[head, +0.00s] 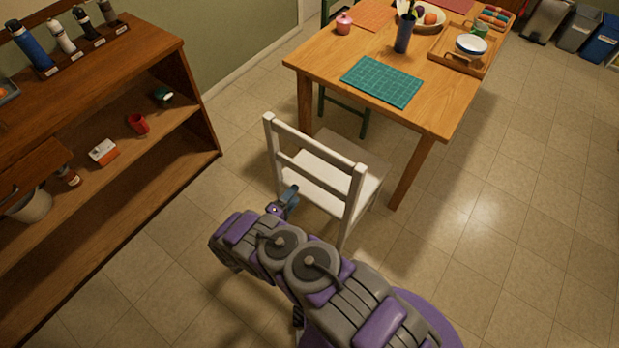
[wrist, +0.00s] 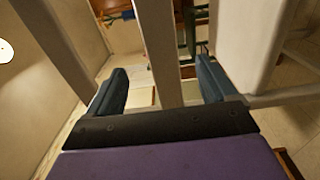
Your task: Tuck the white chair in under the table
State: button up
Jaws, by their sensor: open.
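The white chair (head: 315,180) stands at the near side of the wooden table (head: 330,62), its backrest towards me and its seat facing the table. Most of the seat shows out from under the tabletop. My gripper (head: 289,197) is at the chair's back, low on the left, beside the backrest. In the wrist view my gripper (wrist: 162,90) is open, with a white bar of the chair (wrist: 156,45) passing between its two blue-grey fingers. Contact with the bar cannot be told. My arm hides the lower part of the chair in the head view.
A wooden shelf unit (head: 180,150) with bottles and small items stands at the left. A dark green chair (head: 345,103) is beyond the table's left side. A green mat (head: 382,81) and a tray (head: 458,62) lie on the table. The tiled floor at the right is clear.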

aim_at(310, 178)
jog(key=x, duration=1.1)
jog(key=shift+w+d+f, duration=0.1)
jog(key=shift+w+d, duration=0.1)
jog(key=shift+w, duration=0.1)
jog(key=shift+c, duration=0.3)
jog(key=shift+s, duration=0.1)
grip_shut()
